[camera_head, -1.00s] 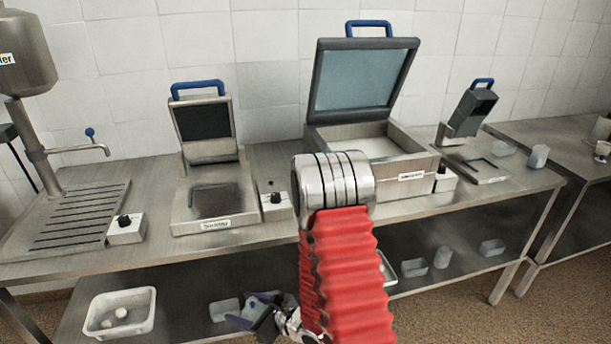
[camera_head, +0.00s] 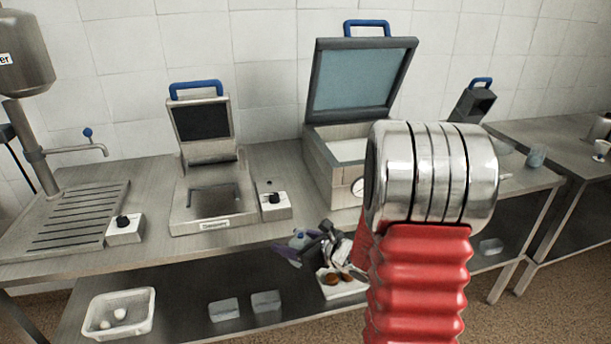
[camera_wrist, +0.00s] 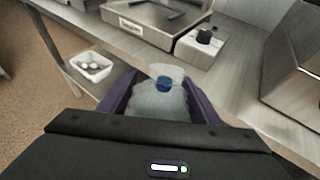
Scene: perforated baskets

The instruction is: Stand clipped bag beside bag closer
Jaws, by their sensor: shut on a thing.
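The clipped bag is a pale translucent bag (camera_wrist: 158,103) with a blue clip (camera_wrist: 163,84) near its top. In the wrist view it stands between the two purple fingers of my gripper (camera_head: 303,246), which is shut on it. In the head view the bag (camera_head: 299,238) is small and partly hidden by my gripper, in front of the counter's front edge. A steel device with a raised hinged lid (camera_head: 212,208) stands on the counter, left of centre. A larger chamber device (camera_head: 322,150) stands behind my arm. I cannot tell which device is the bag closer.
A control box with a black knob (camera_head: 275,206) sits beside the left device. A white basket (camera_head: 147,325) with pale round items and another tray (camera_head: 343,291) with brown items are on the lower shelf. The counter (camera_head: 150,190) is bare between the drain board and left device.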

